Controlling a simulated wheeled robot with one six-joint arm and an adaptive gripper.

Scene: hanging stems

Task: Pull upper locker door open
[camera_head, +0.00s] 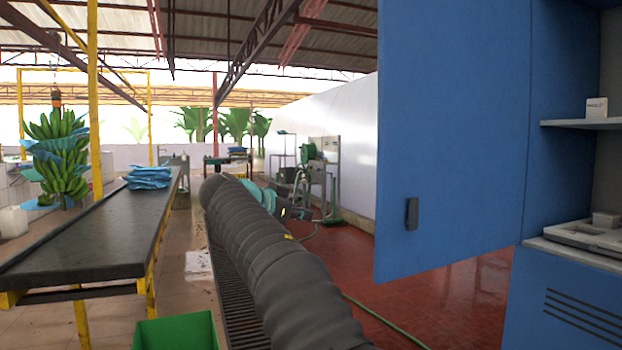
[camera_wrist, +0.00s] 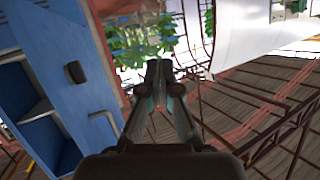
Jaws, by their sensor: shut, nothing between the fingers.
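The blue locker stands at the right in the head view. Its upper door (camera_head: 455,130) is swung wide open, with a black handle (camera_head: 411,213) low near its free edge. Behind the door the shelves inside are exposed. In the wrist view, which is turned over, the door (camera_wrist: 62,45) and its handle (camera_wrist: 75,72) are at the left. My gripper (camera_wrist: 163,70) is shut and empty, pointing away, to one side of the handle and apart from it. In the head view my gripper (camera_head: 297,212) is partly hidden by my arm, left of the door.
A locker shelf (camera_head: 585,124) holds a small white box (camera_head: 597,107). A vented blue lower door (camera_head: 580,315) is below. At left are a dark-topped table (camera_head: 100,235), a green crate (camera_head: 175,332) and hanging bananas (camera_head: 60,160). Red floor (camera_head: 450,305) is clear beneath the door.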

